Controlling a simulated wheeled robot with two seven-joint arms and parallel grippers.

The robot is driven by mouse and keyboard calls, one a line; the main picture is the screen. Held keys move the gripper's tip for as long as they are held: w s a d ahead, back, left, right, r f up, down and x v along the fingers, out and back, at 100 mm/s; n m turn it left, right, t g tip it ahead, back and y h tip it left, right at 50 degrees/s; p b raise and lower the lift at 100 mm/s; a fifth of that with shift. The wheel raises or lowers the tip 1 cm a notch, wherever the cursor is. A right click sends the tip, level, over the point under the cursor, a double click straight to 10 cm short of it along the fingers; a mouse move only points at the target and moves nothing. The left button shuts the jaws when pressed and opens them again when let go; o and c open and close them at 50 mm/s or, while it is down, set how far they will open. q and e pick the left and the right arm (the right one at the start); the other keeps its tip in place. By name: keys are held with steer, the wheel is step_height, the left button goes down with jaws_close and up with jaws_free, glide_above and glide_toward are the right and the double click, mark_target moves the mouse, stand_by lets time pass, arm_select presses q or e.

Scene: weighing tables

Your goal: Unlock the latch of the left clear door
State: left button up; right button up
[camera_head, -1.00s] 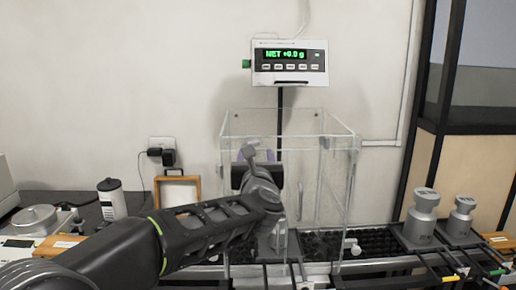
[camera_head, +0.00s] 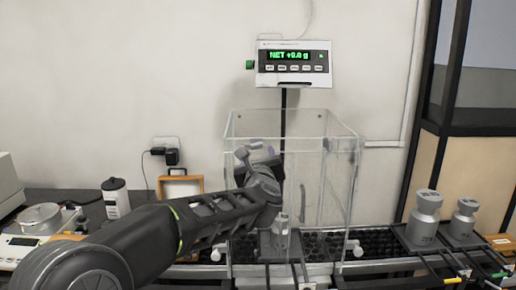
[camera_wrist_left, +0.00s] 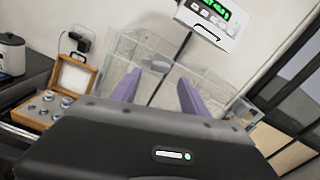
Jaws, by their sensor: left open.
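The clear box (camera_head: 322,190) stands under the scale display, and its left clear door is partly hidden behind my left arm in the head view. A small white knob (camera_head: 217,252) sits low at the box's left front, beside my forearm. My left gripper (camera_wrist_left: 158,92) is open and empty, with its two purple fingers spread toward the clear box. My right gripper is not in view.
The display (camera_head: 293,63) reads zero on a post behind the box. Grey weights (camera_head: 424,215) stand at the right. A wooden case (camera_wrist_left: 62,88) of small weights and a white canister (camera_head: 116,199) are at the left. A white knob (camera_head: 355,248) is at the box's right front.

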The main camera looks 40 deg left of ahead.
mark_target(257, 146)
arm_select(q)
steer(key=p+x, duration=0.1)
steer(key=x, duration=0.3)
steer(key=shift+a, duration=0.1)
steer(key=shift+c, duration=0.5)
jaws_close()
